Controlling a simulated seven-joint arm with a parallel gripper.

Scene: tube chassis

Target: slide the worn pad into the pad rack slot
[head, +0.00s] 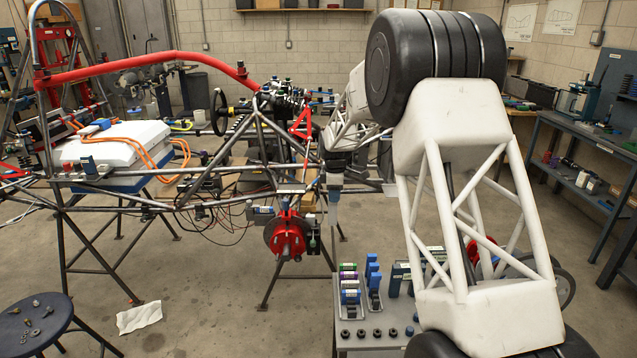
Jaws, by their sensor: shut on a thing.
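My gripper (334,212) hangs pointing down near the middle of the view, right of the red brake caliper (289,238) and above and behind the small bench. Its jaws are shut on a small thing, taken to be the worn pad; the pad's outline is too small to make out. On the bench stand a small tray with purple, green and blue pieces (350,291) and a holder with blue upright pieces (373,284). I cannot tell which of these is the pad rack, or see its slot. The gripper is apart from both.
The grey bench top (345,347) also carries several dark round nuts (361,334) and dark boxes (396,278). My large white arm link hides its right part. The tube chassis (150,197) fills the left. A stool (35,325) stands front left; the floor between is mostly clear.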

